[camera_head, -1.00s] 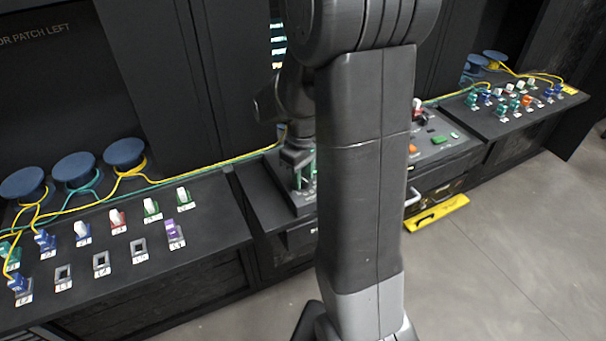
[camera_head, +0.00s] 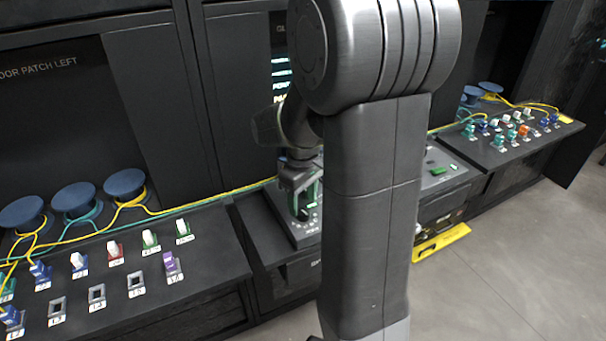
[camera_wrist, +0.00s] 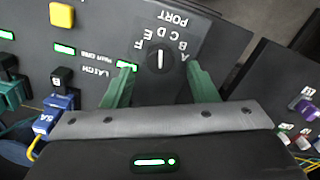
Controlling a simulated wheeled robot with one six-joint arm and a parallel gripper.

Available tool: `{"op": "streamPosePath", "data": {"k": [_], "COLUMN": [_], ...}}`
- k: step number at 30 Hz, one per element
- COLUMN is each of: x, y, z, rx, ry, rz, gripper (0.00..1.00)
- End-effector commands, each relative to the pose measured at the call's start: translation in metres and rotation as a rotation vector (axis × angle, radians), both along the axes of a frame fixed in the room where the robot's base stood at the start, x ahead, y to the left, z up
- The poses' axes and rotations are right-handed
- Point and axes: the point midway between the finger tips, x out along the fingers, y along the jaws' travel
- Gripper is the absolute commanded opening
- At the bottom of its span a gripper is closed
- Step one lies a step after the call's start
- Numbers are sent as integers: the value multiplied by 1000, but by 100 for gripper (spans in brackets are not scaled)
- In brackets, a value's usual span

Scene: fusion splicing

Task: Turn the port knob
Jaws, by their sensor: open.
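The port knob (camera_wrist: 160,58) is a round black dial with a white pointer line, on the dark console panel in the wrist view. Letters A to F arc around its far side, upside down in this view, with the word PORT beyond. The line runs roughly along the D direction. My gripper (camera_wrist: 160,68) is open, with one green finger on each side of the knob. No contact between fingers and knob can be made out. In the head view my gripper (camera_head: 304,196) is over the middle console, and the knob cannot be picked out there.
A blue connector (camera_wrist: 56,108) stands near the left finger. In the head view, patch panels with connectors (camera_head: 150,240) flank the console. My arm hides part of it.

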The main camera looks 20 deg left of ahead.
Motion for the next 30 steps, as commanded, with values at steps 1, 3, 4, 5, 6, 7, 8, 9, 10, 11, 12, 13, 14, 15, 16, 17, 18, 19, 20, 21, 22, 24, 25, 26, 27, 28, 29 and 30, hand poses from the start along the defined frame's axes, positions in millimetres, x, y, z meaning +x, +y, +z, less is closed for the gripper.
{"op": "streamPosePath", "data": {"k": [1, 3, 4, 5, 6, 7, 8, 9, 10, 11, 12, 13, 14, 15, 16, 17, 18, 19, 20, 21, 22, 24, 25, 26, 27, 28, 29, 30], "x": [1, 1, 1, 1, 1, 1, 1, 1, 1, 0, 1, 1, 1, 1, 0, 0, 0, 0, 0, 0, 0, 0, 0, 0, 0, 0, 0, 0], "y": [1, 1, 1, 1, 1, 1, 1, 1, 1, 0, 1, 1, 1, 1, 0, 0, 0, 0, 0, 0, 0, 0, 0, 0, 0, 0, 0, 0], "z": [12, 29, 37, 44, 53, 59, 66, 73, 79, 84, 90, 94, 97, 101, 103, 105, 107, 108, 108, 109, 109, 109, 109, 109, 109, 109, 109, 109], "rx": [5, 6, 5, 5, 4, 5, 5, 3, 4, 3, 3, 3, 2, 2, 2, 1, 1, 1, 1, 1, 1, 1, 1, 1, 1, 1, 1, 1], "ry": [-5, -5, -6, -5, -4, -5, -5, -3, -4, -3, -3, -3, -3, -3, -2, -1, -1, -1, -1, -1, -1, -1, -1, -1, -1, -1, -1, -1], "rz": [0, 0, 0, 0, 0, 0, 0, 0, 0, 0, 0, 0, 0, 0, 0, 0, 0, 0, 0, 0, 0, 0, 0, 0, 0, 0, 0, 0], "gripper": [53, 53, 53, 53, 53, 53, 53, 53, 53, 53, 53, 53, 53, 53, 53, 53, 53, 53, 53, 53, 53, 53, 53, 53, 53, 53, 53, 53]}}
